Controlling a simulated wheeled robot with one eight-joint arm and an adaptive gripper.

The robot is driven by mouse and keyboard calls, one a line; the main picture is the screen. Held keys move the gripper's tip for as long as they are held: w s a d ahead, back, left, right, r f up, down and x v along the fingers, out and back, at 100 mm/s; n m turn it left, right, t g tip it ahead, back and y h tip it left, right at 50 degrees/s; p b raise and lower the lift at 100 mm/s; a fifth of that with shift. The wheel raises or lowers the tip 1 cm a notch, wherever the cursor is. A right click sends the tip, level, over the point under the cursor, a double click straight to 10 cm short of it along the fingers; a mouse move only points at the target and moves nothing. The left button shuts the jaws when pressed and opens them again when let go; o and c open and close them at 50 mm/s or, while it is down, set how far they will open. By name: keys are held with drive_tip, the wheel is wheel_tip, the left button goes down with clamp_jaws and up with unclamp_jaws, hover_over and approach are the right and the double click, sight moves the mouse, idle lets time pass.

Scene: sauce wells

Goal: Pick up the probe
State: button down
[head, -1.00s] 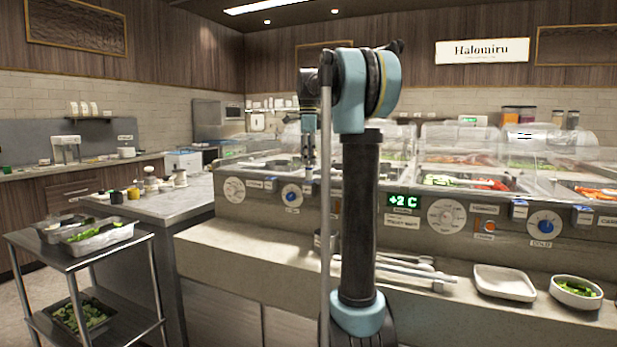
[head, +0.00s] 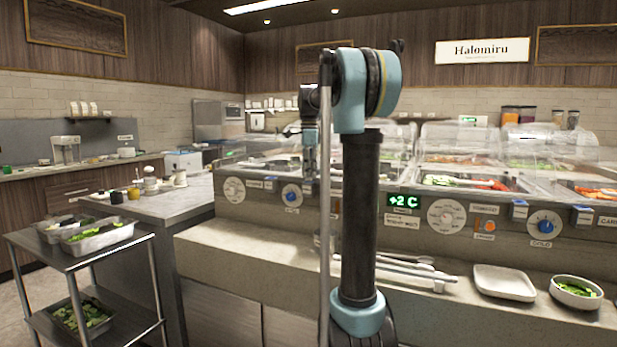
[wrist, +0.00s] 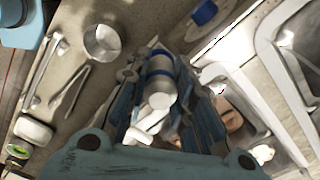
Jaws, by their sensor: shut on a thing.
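In the wrist view a pale cylinder with blue bands, which looks like the probe (wrist: 160,88), lies between the fingers of my gripper (wrist: 163,84). The gripper is shut on it. The probe's far end and any thin tip are not clear. In the head view my gripper (head: 310,168) hangs small in front of the sauce-well counter, left of my arm's dark column. The probe cannot be made out there.
The counter's front ledge holds metal utensils (head: 415,268), a white tray (head: 504,283) and a bowl of greens (head: 576,292). The wrist view shows a metal cup (wrist: 102,42) and tongs (wrist: 70,88). Clear-covered wells (head: 465,182) stand behind. A cart (head: 85,262) stands left.

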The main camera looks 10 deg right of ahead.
drive_tip(key=shift+r, duration=0.15)
wheel_tip(320, 180, up, 10)
drive_tip(key=shift+f, duration=0.2)
drive_tip(key=shift+r, duration=0.1)
drive_tip(key=shift+s, duration=0.1)
idle(0.3)
